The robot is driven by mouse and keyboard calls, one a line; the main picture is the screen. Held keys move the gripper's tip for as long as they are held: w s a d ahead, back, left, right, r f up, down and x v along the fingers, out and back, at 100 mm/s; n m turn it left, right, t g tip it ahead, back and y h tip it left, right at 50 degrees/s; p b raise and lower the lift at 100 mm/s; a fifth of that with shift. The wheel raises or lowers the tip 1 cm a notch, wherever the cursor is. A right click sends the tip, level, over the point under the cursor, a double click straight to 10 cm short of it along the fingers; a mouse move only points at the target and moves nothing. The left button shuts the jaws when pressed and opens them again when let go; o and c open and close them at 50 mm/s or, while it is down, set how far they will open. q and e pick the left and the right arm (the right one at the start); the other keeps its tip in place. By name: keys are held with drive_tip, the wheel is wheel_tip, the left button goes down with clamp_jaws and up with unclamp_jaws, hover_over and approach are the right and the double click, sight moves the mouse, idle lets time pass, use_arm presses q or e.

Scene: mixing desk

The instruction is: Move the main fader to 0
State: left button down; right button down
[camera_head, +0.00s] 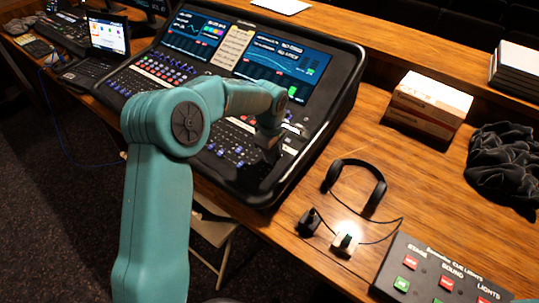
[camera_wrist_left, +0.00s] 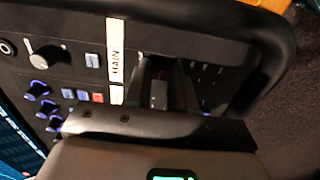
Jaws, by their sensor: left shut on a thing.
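The mixing desk (camera_head: 262,184) is a black console on the wooden table, with my left arm reaching over it. My left gripper (camera_head: 271,152) is low at the desk's near right part. In the left wrist view its two dark fingers (camera_wrist_left: 165,80) are around the main fader (camera_wrist_left: 159,95), a small grey and reddish cap beside the white MAIN label (camera_wrist_left: 115,62). The gripper is shut on this fader. The fingers partly hide the fader's slot and scale marks, so its exact setting is not readable. My right gripper is in neither view.
Blue-lit knobs (camera_wrist_left: 38,90) lie beside the label. Headphones (camera_head: 356,180), a cardboard box (camera_head: 430,103), black cloth (camera_head: 503,165) and a button panel (camera_head: 440,272) are on the table to the right. A laptop (camera_head: 107,40) stands at the left.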

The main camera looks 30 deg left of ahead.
use_arm(q)
drive_tip(key=shift+r, duration=0.1)
drive_tip(key=c, duration=0.9)
unclamp_jaws()
drive_tip(key=shift+s+r, duration=0.1)
drive_tip(key=r, duration=0.5)
drive_tip(key=s+r, duration=0.1)
drive_tip(key=r, duration=1)
drive_tip(key=shift+s+r+b, duration=0.1)
drive_tip(key=shift+s+b, duration=0.25)
drive_tip(key=shift+b, duration=0.05)
